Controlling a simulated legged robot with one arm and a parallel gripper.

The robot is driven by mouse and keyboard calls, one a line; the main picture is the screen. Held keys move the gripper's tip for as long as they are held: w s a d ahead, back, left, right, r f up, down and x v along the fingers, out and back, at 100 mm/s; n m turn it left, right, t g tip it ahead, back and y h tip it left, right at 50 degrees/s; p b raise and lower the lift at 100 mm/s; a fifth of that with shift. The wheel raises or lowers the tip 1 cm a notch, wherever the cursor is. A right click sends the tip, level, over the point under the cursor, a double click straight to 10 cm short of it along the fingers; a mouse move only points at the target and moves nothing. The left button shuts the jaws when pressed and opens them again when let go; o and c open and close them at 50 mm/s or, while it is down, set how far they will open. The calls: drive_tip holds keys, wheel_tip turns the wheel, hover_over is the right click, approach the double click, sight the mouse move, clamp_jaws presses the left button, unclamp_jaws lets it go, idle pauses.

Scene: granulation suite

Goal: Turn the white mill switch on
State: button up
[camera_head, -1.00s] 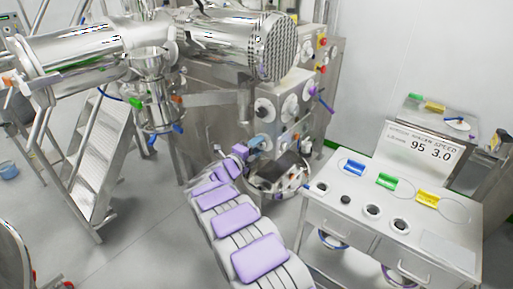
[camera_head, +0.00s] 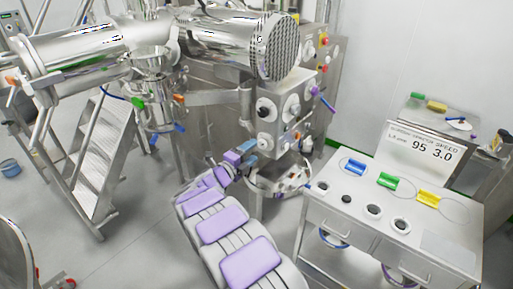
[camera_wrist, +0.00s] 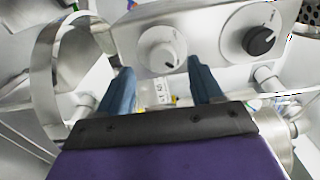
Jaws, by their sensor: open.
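A white round knob (camera_wrist: 158,50) with a dark pointer mark is on a pale panel in the wrist view; its small label cannot be read. A black knob on a white dial (camera_wrist: 258,38) is to its right. My gripper (camera_wrist: 160,80) is open and empty, its blue fingers pointing at the panel with the white knob between and beyond their tips. No contact shows. In the head view my gripper (camera_head: 250,147) is close to the lower part of the control panel, below the black knob (camera_head: 264,109), and hides part of the panel there.
A steel bowl (camera_head: 285,178) sits just below and right of my gripper. A purple-handled lever (camera_head: 322,97) sticks out from the panel's right side. A steel cart (camera_head: 345,215) with colored handles stands at right. Steel stairs (camera_head: 97,165) are at left, with open floor between.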

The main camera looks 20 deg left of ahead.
drive_tip(key=p+v, duration=0.1)
drive_tip(key=v, duration=1.1)
drive_tip(key=shift+s, duration=0.3)
drive_tip(key=shift+a, duration=0.15)
